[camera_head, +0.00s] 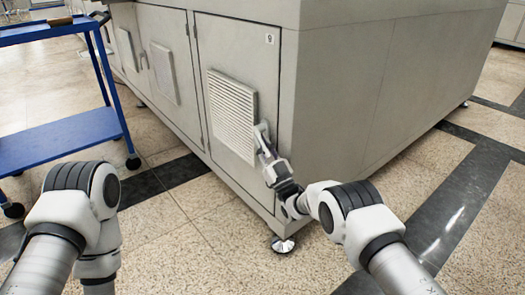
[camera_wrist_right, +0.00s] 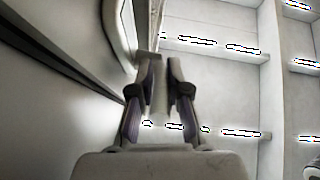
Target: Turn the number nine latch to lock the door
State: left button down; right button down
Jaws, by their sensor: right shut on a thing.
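The number nine door (camera_head: 238,57) is on the side of a large grey cabinet and carries a small "9" label (camera_head: 270,39) near its upper right corner. The door looks closed, lying about flush with the cabinet face. My right gripper (camera_head: 262,134) is at the door's right edge, beside the louvred vent (camera_head: 231,114). In the right wrist view my right gripper (camera_wrist_right: 163,75) has its fingers close together, pointing along the door face. It is shut on the latch, which is mostly hidden by the fingers, so its angle cannot be told. My left gripper is out of view.
A blue cart (camera_head: 65,138) stands at the left. Another vented door (camera_head: 163,50) is left of the number nine door. A round metal cabinet foot (camera_head: 283,244) stands at the near corner. The speckled floor (camera_head: 200,255) in front is clear.

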dwell(0.3)
jog(key=c, duration=1.4)
grip_release()
